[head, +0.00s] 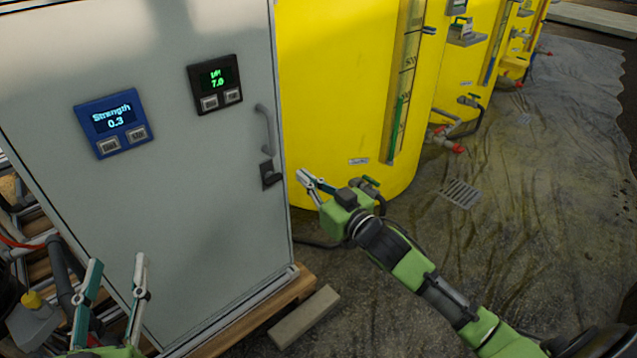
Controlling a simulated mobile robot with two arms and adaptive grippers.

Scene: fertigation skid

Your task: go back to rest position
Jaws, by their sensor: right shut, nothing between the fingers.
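My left gripper (118,263) is at the bottom left, in front of the lower part of the grey cabinet (190,180). Its two fingers point up and stand apart, with nothing between them. My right gripper (303,178) is near the middle, at the end of my green and black arm that comes in from the bottom right. Its fingers are shut and empty, and they point up and left. In the picture it lies just right of the cabinet's door latch (270,174) and in front of the yellow tank (340,90). I cannot tell whether it touches anything.
The cabinet carries a blue Strength display (113,122) reading 0.3 and a black pH display (215,84) reading 7.0. A door handle (266,130) sticks out. Pipes (65,270) run at the left. Wet floor with a drain grate (461,193) lies open at right.

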